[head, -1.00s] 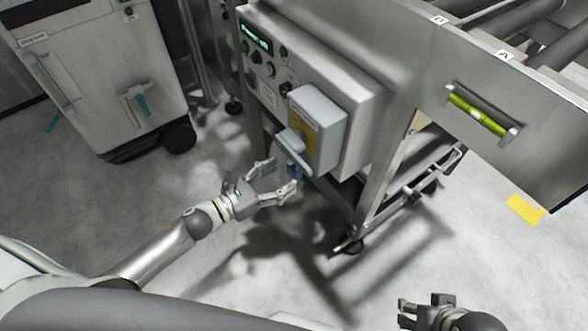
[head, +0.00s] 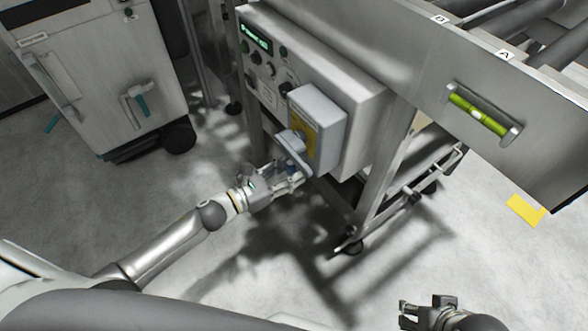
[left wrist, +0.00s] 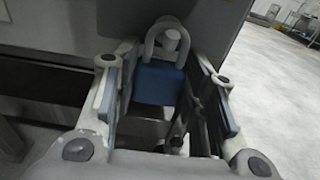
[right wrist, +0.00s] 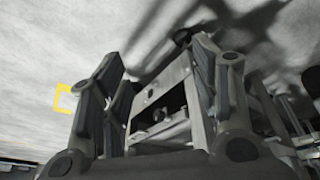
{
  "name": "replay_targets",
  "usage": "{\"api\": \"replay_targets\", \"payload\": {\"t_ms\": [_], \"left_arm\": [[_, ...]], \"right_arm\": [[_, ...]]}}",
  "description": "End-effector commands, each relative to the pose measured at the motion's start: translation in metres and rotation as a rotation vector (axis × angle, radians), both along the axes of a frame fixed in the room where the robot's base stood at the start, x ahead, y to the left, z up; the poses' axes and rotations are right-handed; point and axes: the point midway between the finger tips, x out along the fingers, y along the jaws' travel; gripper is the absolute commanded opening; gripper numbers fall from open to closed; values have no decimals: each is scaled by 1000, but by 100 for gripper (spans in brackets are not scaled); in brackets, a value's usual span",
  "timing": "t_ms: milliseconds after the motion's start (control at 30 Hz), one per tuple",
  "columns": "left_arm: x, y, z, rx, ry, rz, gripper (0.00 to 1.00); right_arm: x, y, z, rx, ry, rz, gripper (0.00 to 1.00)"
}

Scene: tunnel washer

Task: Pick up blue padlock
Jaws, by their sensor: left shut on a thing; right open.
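The blue padlock (left wrist: 160,84) hangs by its grey shackle around a light grey peg, as the left wrist view shows. In the head view only a small blue part of the padlock (head: 291,168) shows, below the handle of the grey switch box. My left gripper (head: 293,174) is shut on the padlock body, with one finger on each side of it; the fingers also show in the left wrist view (left wrist: 160,95). My right gripper (head: 402,313) is open and empty, low at the right, far from the padlock.
The grey switch box (head: 330,112) with a yellow plate juts from the control panel (head: 290,35) just above my left gripper. A steel frame leg (head: 378,178) stands to the right. A white cabinet (head: 100,80) stands at the left. The floor between is clear.

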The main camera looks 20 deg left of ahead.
Motion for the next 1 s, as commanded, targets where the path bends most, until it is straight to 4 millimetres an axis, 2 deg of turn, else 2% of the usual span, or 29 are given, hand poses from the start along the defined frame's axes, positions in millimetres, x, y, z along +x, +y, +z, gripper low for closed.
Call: {"api": "replay_targets", "payload": {"t_ms": [267, 433, 500, 567, 767, 1000], "left_arm": [[0, 0, 2, -1, -1, 0, 13], [0, 0, 11, 1, -2, 0, 13], [0, 0, 18, 1, -2, -1, 13], [-7, 5, 15, 0, 2, 1, 13], [-32, 24, 14, 0, 4, 0, 13], [-72, 55, 14, 0, 5, 1, 13]], "right_arm": [[0, 0, 1, 0, 0, 0, 57], [2, 0, 1, 1, -5, 0, 57], [5, 0, -5, 0, 0, 1, 57], [7, 0, -13, -2, 6, 0, 57], [9, 0, -11, -1, -3, 2, 57], [8, 0, -18, -2, 10, 2, 57]]}}
